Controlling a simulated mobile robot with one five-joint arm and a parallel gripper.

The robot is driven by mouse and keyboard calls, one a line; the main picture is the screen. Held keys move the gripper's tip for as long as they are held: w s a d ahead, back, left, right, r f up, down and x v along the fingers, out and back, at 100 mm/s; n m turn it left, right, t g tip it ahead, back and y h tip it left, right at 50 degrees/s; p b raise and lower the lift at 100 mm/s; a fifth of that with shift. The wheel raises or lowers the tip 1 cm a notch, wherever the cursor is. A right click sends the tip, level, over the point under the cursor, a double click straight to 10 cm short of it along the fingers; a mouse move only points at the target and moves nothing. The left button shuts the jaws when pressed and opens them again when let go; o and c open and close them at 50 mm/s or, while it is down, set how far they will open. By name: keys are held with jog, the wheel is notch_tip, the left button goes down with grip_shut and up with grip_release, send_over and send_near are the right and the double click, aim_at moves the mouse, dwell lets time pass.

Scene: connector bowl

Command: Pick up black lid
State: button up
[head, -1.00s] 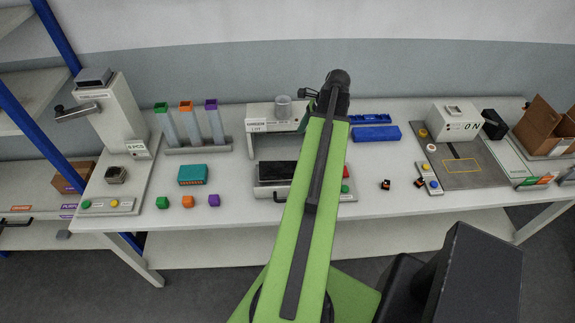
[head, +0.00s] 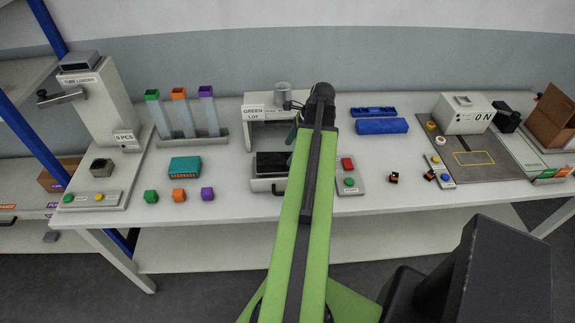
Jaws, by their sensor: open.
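A flat black rectangular piece (head: 271,163) lies on the light fixture with a handle in front of the GREEN LOT stand. It may be the black lid, but I cannot tell for sure. My arm hides its right end. Two small black-and-orange parts lie on the table right of the start panel, one of them here (head: 394,177). My gripper (head: 293,106) shows only as a small dark part left of the arm's far end, above the table near the stand. It is open; most of it is hidden behind the arm.
A teal connector block (head: 184,166) and green, orange and purple cubes (head: 179,195) sit to the left. A blue tray (head: 382,126) lies behind on the right. The ON machine (head: 468,115) stands further right.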

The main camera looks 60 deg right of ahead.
jog(key=b+x, duration=0.4)
jog(key=x, duration=0.1)
jog(key=shift+s+d+f+b, duration=0.1)
jog(key=shift+s+d+b, duration=0.05)
jog(key=shift+s+b, duration=0.25)
jog(key=shift+w+f, duration=0.15)
jog(key=shift+r, duration=0.2)
jog(key=c, duration=1.6)
jog(key=shift+r+p, duration=0.55)
jog(key=shift+p, duration=0.05)
notch_tip(320, 180, up, 4)
jog(key=p, duration=0.4)
jog(key=shift+s+d+r+p, duration=0.75)
jog(key=shift+s+r+p, duration=2.15)
jog(key=shift+s, duration=2.85)
jog(key=shift+m+h, duration=0.3)
jog(key=shift+m, duration=0.3)
jog(key=w, duration=0.1)
jog(key=w+f, duration=0.1)
jog(key=w, duration=0.1)
jog(key=w+d+b, duration=0.1)
jog(key=shift+w+f, duration=0.25)
jog(key=shift+f, duration=0.05)
jog(key=n+b, duration=0.1)
jog(key=b, duration=0.1)
send_over(286, 158)
jog(key=shift+d+f+g, duration=0.15)
jog(key=shift+f+g, duration=0.15)
jog(key=shift+f, duration=0.5)
jog(key=shift+w, duration=0.15)
